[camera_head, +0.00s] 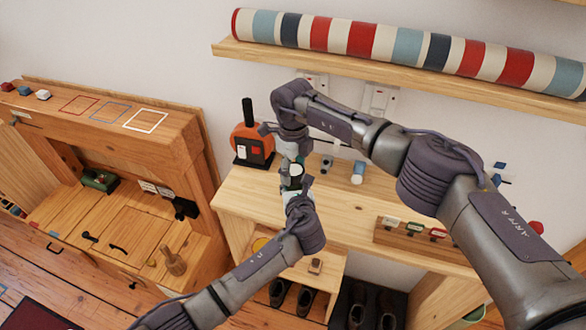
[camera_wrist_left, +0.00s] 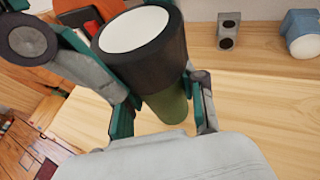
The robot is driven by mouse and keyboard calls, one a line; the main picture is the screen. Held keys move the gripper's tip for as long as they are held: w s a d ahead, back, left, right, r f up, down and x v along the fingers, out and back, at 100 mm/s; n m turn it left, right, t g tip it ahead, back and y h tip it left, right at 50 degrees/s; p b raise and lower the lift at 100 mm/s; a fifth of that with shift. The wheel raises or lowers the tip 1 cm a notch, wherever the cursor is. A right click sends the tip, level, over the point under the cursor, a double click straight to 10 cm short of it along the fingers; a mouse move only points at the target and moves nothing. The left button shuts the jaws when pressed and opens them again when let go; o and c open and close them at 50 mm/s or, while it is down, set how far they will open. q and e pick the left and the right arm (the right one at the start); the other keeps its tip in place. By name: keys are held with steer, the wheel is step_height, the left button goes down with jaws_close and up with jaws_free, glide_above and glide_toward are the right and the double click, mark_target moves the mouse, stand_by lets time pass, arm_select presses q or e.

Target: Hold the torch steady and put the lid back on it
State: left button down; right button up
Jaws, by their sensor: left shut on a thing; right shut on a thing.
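The torch (camera_head: 297,170) stands roughly upright above the workbench, its pale round end upward. In the left wrist view the torch (camera_wrist_left: 146,55) shows a dark upper part with a white end face and a green lower body. My left gripper (camera_head: 294,187) is shut around it, with its teal-padded fingers (camera_wrist_left: 160,112) on either side of the body. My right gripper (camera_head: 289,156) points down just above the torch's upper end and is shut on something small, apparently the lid. The lid itself is mostly hidden by the fingers, and I cannot tell whether it touches the torch.
The wooden workbench (camera_head: 350,214) lies below. An orange and black device (camera_head: 252,140) stands close on the left. A shelf (camera_head: 400,82) with a striped roll runs above.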

steer(key=m, duration=0.5)
steer(key=shift+w, duration=0.1)
steer(key=m, duration=0.7)
steer(key=shift+d, duration=0.1)
steer(key=m, duration=1)
steer(key=shift+d, duration=0.1)
steer(key=m, duration=1)
steer(key=shift+s+m, duration=0.2)
steer(key=shift+m, duration=0.6)
steer(key=shift+a+m, duration=0.5)
steer(key=shift+m, duration=0.5)
steer(key=shift+r, duration=0.2)
steer(key=o, duration=0.9)
steer(key=shift+a, duration=0.1)
steer(key=shift+c, duration=0.2)
steer(key=shift+o, duration=0.4)
steer(key=shift+f, duration=0.1)
